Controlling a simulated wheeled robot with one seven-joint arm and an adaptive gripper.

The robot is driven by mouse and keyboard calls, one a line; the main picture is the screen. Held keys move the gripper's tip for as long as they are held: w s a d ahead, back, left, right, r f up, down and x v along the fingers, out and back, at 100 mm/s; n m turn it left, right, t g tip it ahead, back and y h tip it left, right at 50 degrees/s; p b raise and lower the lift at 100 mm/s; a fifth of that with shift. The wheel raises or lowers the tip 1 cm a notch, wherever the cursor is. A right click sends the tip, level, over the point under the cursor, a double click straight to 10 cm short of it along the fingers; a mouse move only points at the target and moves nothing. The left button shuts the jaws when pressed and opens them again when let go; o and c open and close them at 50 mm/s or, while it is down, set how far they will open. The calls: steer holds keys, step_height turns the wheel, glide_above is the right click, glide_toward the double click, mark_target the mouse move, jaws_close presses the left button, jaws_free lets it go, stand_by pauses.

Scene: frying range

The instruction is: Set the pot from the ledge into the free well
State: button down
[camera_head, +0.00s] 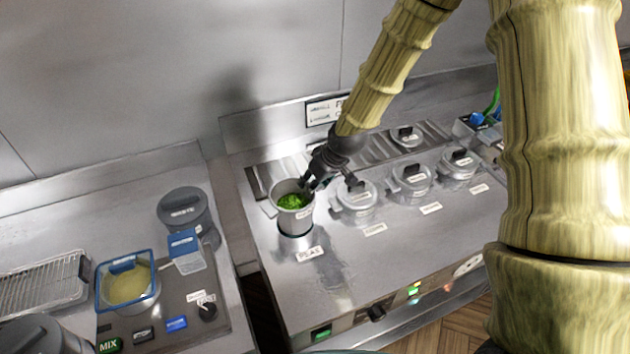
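The pot (296,219) is a grey metal cylinder, open at the top, with green peas (292,201) inside. It is roughly upright at the left end of the row of wells. The well (296,243) beneath it shows a bright rim and has a PEAS label (310,254) in front. The pot's lower end is over or just at this well; how deep it sits I cannot tell. My gripper (308,186) comes from the upper right, and its dark fingers appear closed on the pot's right rim. The fingertips are small and partly hidden.
Lidded pots (356,204), (410,182), (458,168) fill the wells to the right, close beside my gripper. A ribbed metal ledge (380,146) runs behind. The counter front is clear.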

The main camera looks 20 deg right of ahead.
steer(key=b, duration=0.5)
glide_toward(314, 212)
steer(key=shift+w+a+f, duration=0.3)
steer(key=shift+w+f, duration=0.35)
steer(key=shift+f, duration=0.05)
steer(key=shift+w+a+f, duration=0.35)
steer(key=shift+w+f, duration=0.25)
steer(key=shift+f, duration=0.1)
steer(key=shift+w+a+f, duration=0.3)
steer(key=shift+w+f, duration=0.35)
steer(key=shift+f, duration=0.5)
steer(key=c, duration=0.8)
jaws_free()
steer(key=shift+s, duration=0.1)
steer(key=v, duration=1.2)
